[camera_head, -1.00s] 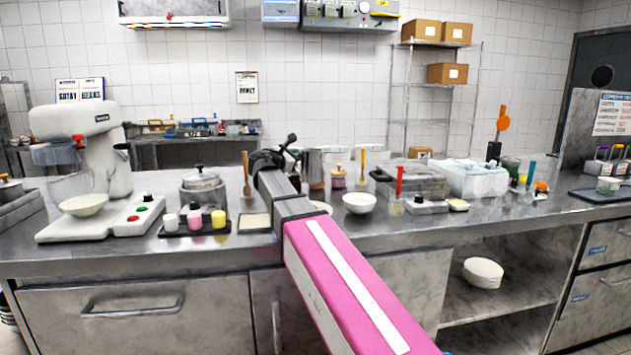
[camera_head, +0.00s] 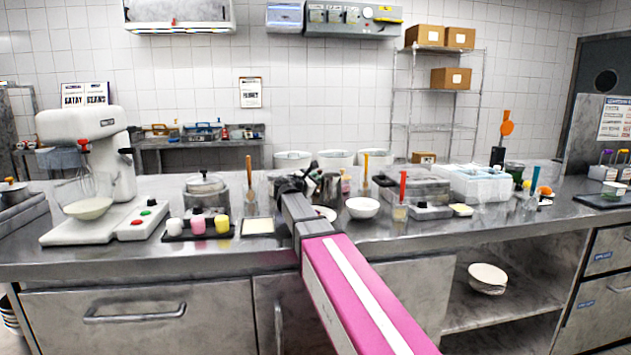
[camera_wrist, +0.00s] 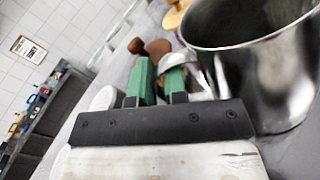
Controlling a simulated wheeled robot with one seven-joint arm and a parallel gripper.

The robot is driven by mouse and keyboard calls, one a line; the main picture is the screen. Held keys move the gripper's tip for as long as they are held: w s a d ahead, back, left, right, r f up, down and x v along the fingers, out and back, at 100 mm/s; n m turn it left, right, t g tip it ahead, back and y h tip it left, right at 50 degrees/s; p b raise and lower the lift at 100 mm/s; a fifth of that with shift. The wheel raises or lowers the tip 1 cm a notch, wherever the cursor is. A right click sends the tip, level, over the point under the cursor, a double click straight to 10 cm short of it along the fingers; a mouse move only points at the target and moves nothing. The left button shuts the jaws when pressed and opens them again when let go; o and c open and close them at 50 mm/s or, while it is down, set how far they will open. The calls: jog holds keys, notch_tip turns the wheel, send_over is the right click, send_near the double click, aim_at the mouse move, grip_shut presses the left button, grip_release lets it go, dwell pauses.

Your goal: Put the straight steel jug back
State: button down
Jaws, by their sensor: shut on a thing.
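The straight steel jug (camera_head: 328,190) is at the middle of the counter in the head view, just right of my gripper (camera_head: 298,183). It looks upright; I cannot tell for sure whether its base touches the counter. In the wrist view the jug (camera_wrist: 262,75) fills the upper right, its open rim facing up and its shiny wall close to the fingers. My gripper's green fingers (camera_wrist: 161,82) are shut on the jug's handle (camera_wrist: 184,60), at the jug's side. The arm hides part of the jug's left side in the head view.
A white bowl (camera_head: 362,207) stands close to the jug's right, and a small white dish (camera_head: 324,213) in front. A red-handled tool in a cup (camera_head: 402,190) is farther right. A black tray (camera_head: 170,237) with small cups and a mixer (camera_head: 85,140) are left.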

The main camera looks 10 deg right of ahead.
jog(key=shift+f, duration=0.15)
jog(key=c, duration=1.2)
grip_release()
jog(key=shift+o, duration=0.2)
jog(key=v, duration=1.2)
jog(key=shift+s, duration=0.1)
